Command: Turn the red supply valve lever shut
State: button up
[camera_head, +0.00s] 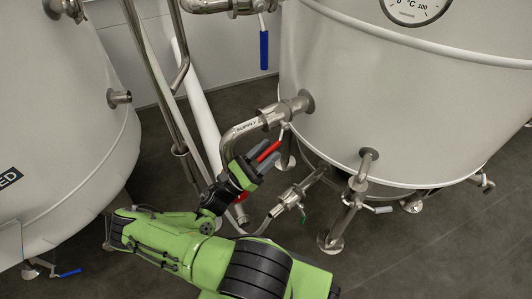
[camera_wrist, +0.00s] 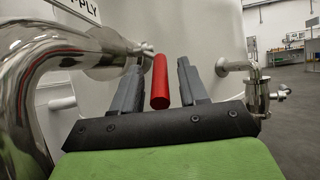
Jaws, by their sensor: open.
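The red supply valve lever (camera_head: 268,152) sits on the steel supply pipe (camera_head: 240,128) at the lower left of the right tank. In the wrist view the red lever (camera_wrist: 160,82) stands between the two grey fingers of my gripper (camera_wrist: 158,85). The fingers are apart, with a visible gap on each side of the lever. In the head view my gripper (camera_head: 264,155) is at the lever, below the pipe. The pipe also shows at the left of the wrist view (camera_wrist: 45,75). The lever's inner end at the valve is partly hidden.
The right tank (camera_head: 400,110) stands just behind the lever, and the left tank (camera_head: 60,110) is beside my arm. A blue lever (camera_head: 264,50) hangs above. A lower valve (camera_head: 290,198) and an outlet pipe (camera_head: 358,185) are near my gripper. Dark floor lies at right.

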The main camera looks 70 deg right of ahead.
jog(key=shift+w+a+f, duration=0.1)
jog(key=shift+w+a, duration=0.05)
jog(key=shift+a, duration=0.05)
jog(key=w+a+f+p, duration=0.1)
jog(key=w+a, duration=0.7)
jog(key=a, duration=0.3)
jog(key=shift+a+f, duration=0.15)
jog(key=shift+a, duration=0.15)
